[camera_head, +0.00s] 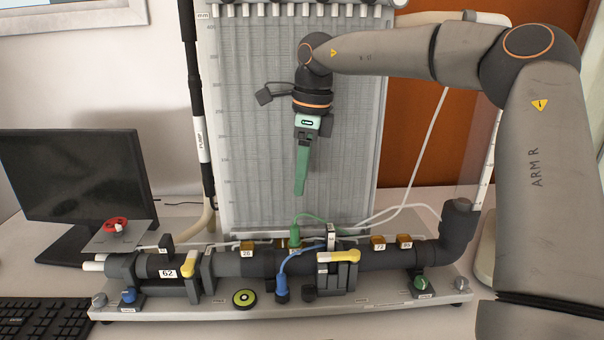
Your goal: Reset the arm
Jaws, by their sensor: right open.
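My right arm (540,180) comes in from the right and bends across the top of the picture. Its right gripper (300,185) hangs pointing down in front of the ribbed manometer board (235,120). The green fingers are seen nearly edge-on, one largely covering the other. The jaws are open and I see nothing between them. The fingertips are above the pipe assembly, apart from it. My left gripper is not in view.
A black monitor (75,185) and keyboard (40,316) are at left.

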